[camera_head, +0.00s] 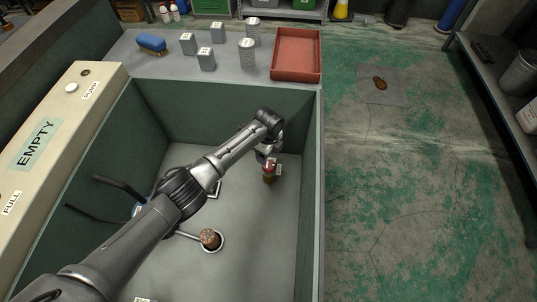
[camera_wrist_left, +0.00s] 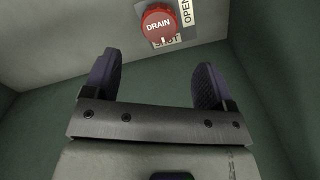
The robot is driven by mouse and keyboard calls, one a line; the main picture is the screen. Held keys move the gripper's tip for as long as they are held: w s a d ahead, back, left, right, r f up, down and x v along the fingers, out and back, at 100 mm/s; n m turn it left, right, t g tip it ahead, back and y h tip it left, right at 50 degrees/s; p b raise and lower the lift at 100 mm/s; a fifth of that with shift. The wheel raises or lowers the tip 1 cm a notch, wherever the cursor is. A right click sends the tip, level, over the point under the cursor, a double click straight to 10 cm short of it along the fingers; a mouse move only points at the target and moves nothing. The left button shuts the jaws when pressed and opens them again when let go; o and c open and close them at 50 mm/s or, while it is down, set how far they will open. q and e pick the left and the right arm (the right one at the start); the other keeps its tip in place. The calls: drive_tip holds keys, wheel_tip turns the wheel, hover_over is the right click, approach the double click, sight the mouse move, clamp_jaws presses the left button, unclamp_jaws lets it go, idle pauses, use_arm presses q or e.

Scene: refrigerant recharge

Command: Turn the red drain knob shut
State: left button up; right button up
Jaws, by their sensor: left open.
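The red drain knob (camera_wrist_left: 159,22) is round, lettered DRAIN, and sits on a pale surface at the top of the left wrist view. A label reading OPEN is to its right, and a partly covered label that seems to read SHUT is below it. A small white mark shows at the knob's lower edge. My left gripper (camera_wrist_left: 157,70) is open and empty, with its fingers apart below the knob and not around it. In the head view the gripper (camera_head: 267,151) hangs inside the green-walled bin, close above a small red item with a white tag. My right gripper is not in view.
A brown-topped round item (camera_head: 210,239) stands on the bin floor. The beige panel (camera_head: 62,130) lies along the left. The bin's green walls are close around the gripper.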

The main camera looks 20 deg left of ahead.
use_arm(q)
wheel_tip(320, 180, up, 5)
drive_tip(key=shift+f+p, duration=0.1)
drive_tip(key=shift+p, duration=0.7)
